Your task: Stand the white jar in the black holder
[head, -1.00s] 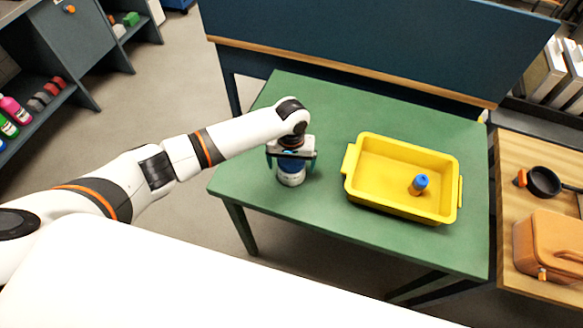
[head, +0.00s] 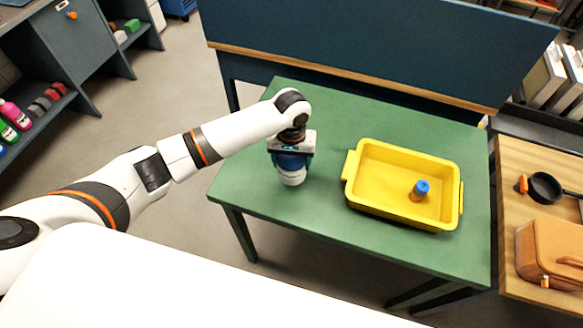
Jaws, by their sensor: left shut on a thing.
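A white jar (head: 292,178) with a blue upper part stands on the green table (head: 330,105), left of the yellow tray. My left gripper (head: 291,163) comes down on it from above and is shut on its blue upper part. The jar's top is hidden under the gripper. Its white lower part looks upright, at or very near the table top. I cannot pick out a black holder for certain; a round black dish-like thing (head: 545,187) lies on the wooden table at the right. My right gripper is not in view.
A yellow tray (head: 400,217) holds a small blue-topped orange item (head: 420,190). A tan case (head: 552,250) sits on the wooden table (head: 515,165) at the right. A dark blue panel (head: 370,50) rises behind the green table. The green table's front left is clear.

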